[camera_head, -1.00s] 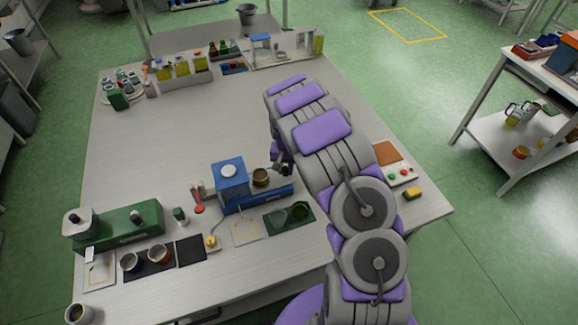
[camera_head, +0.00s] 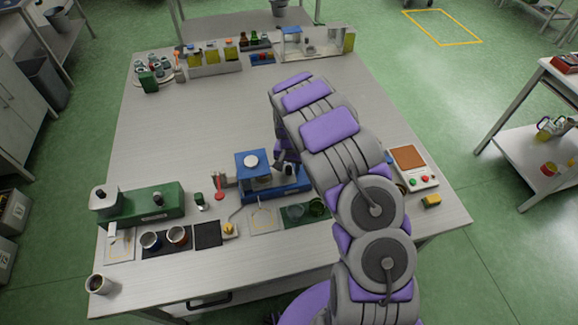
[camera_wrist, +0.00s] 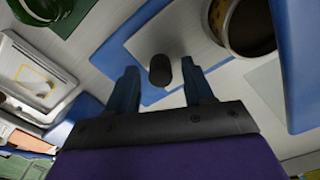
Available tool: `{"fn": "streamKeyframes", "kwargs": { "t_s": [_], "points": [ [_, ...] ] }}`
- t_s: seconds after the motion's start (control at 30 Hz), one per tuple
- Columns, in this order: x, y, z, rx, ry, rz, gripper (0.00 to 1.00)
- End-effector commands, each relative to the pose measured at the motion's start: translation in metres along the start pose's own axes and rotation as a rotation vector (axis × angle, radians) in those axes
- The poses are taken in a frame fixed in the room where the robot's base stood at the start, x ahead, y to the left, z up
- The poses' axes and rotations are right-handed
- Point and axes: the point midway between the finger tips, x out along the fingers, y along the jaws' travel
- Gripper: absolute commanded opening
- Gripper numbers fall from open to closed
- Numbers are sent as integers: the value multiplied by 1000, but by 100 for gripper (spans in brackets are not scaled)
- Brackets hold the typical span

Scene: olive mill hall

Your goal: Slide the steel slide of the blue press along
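The blue press (camera_head: 253,163) stands near the front of the table, a blue block over a long blue base. A dark cup sits below its head in the head view, mostly hidden. In the wrist view the pale steel slide (camera_wrist: 150,30) lies along the blue base and carries an upright dark knob (camera_wrist: 160,70). A brown-rimmed cup (camera_wrist: 246,28) shows at upper right there. My gripper (camera_wrist: 160,82) is open; its two fingers stand on either side of the knob, with a visible gap on each side. In the head view my gripper (camera_head: 284,160) is just right of the press head, partly hidden by my arm.
A green machine (camera_head: 150,203) stands to the left, with two cups on a dark mat before it. A green tray (camera_head: 305,213) lies in front of the press. A scale with buttons (camera_head: 415,165) is at right. The table behind the press is clear.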

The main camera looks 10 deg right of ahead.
Motion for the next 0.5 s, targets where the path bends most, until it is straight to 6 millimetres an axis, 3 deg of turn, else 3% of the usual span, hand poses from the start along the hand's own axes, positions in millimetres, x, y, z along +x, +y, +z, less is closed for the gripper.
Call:
{"fn": "streamKeyframes", "kwargs": {
  "t_s": [0.27,0.5],
  "points": [
    [-4,0,0,0,-1,0,52],
    [-41,0,-1,1,2,-1,52]
  ]
}}
